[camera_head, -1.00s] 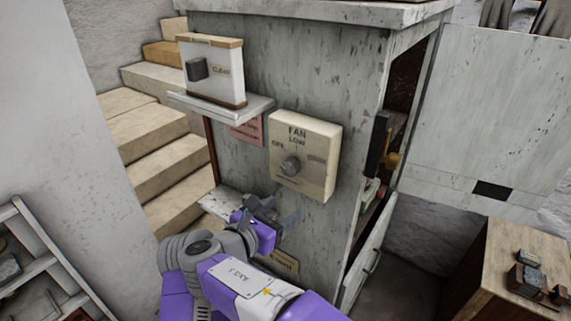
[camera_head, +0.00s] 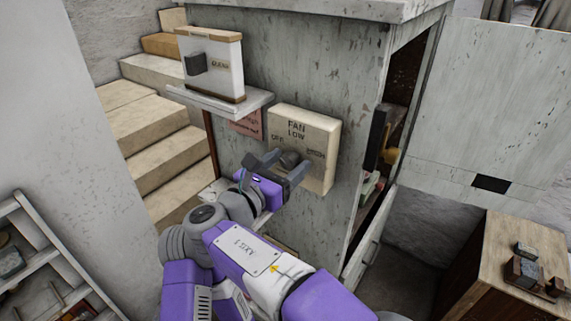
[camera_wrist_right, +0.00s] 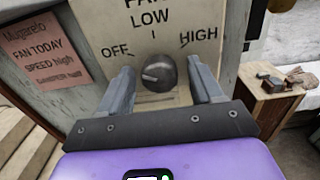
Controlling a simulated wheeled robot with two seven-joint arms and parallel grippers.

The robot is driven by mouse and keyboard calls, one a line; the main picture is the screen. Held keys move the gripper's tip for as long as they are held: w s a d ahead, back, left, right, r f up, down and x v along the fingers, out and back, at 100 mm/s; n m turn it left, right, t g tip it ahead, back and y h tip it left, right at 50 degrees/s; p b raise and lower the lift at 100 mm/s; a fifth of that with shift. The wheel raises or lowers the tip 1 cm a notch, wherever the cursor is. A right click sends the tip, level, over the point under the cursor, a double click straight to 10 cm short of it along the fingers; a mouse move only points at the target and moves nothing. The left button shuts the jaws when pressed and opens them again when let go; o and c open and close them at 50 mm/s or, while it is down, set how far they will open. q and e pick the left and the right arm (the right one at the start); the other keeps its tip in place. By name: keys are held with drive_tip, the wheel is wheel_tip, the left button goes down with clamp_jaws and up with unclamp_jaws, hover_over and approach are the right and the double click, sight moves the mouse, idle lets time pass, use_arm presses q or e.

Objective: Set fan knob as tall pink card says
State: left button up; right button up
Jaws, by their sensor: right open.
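The fan panel (camera_head: 318,165) is a cream box on the grey cabinet, marked OFF, LOW and HIGH; it also shows in the wrist view (camera_wrist_right: 100,18). Its round dark knob (camera_wrist_right: 160,73) has a pale line that points left, towards OFF. My right gripper (camera_head: 283,166) is open, one finger on each side of the knob in the wrist view; I cannot tell whether they touch it. The pink card (camera_wrist_right: 45,48) hangs left of the panel and reads "FAN TODAY SPEED high". In the head view the card (camera_head: 248,126) is partly hidden by a shelf. My left gripper is not in view.
A white box with a dark knob (camera_head: 195,64) stands on a small shelf (camera_head: 225,104) above the card. The cabinet's open side (camera_head: 400,95) is at right. A wooden stand (camera_head: 520,245) with small dark blocks is at lower right. Stone steps (camera_head: 150,135) rise at left.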

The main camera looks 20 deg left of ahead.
drive_tip(key=c, duration=1)
drive_tip(key=shift+c, duration=0.3)
